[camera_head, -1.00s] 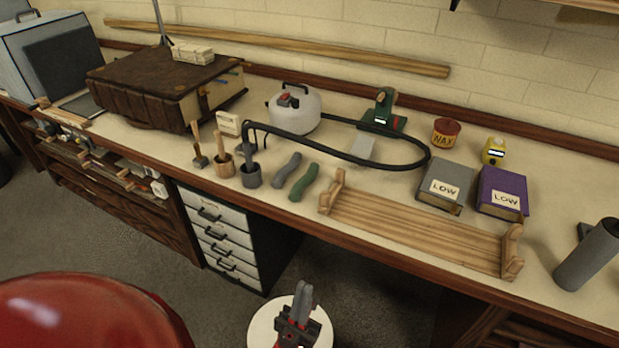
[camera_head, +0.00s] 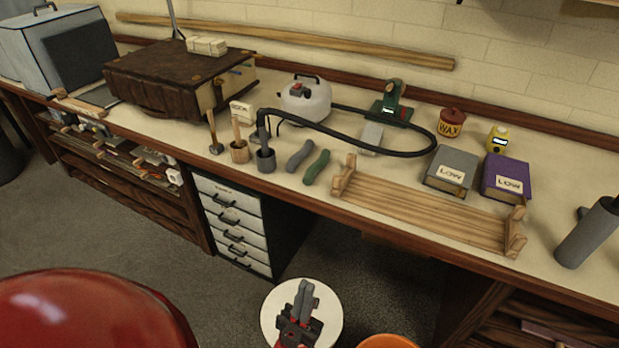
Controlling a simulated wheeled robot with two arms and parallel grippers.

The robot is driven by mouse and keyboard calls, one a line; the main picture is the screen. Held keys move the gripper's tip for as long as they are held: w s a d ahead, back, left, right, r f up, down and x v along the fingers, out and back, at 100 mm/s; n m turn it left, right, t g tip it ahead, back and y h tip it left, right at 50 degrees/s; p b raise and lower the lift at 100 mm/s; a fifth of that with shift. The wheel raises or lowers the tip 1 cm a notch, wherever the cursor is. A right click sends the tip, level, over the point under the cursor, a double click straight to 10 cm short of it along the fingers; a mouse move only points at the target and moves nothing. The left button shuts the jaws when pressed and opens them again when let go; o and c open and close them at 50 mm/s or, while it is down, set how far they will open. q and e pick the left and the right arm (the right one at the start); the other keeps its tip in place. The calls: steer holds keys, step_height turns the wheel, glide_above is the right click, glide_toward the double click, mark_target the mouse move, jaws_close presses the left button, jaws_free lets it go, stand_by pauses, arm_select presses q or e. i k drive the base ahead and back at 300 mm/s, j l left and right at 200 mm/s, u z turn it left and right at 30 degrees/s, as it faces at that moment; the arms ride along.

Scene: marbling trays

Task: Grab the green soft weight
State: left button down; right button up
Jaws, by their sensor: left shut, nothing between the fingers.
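The green soft weight (camera_head: 317,167) lies on the workbench near its front edge. It is a short, slightly bent dark green roll. A similar grey soft weight (camera_head: 299,156) lies just left of it, close beside it. My left gripper (camera_head: 304,290) is at the bottom middle of the view, in front of and below the bench edge. It is shut and empty, well apart from the green weight. My right gripper is not in view.
A wooden rack (camera_head: 425,210) lies right of the green weight. A black hose (camera_head: 370,147) curves behind. A white round top (camera_head: 270,312) is below my gripper.

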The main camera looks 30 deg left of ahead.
mark_target(312, 169)
steer(key=k+z, duration=0.15)
steer(key=z, duration=0.2)
steer(key=k+z, duration=0.1)
steer(key=z, duration=0.25)
steer(key=k+z, duration=0.15)
steer(key=z, duration=0.2)
steer(key=j, duration=0.75)
steer(key=k+j, duration=0.1)
steer(key=j, duration=0.65)
steer(key=k+j+z, duration=0.1)
steer(key=j, duration=1.4)
steer(key=k+z, duration=0.05)
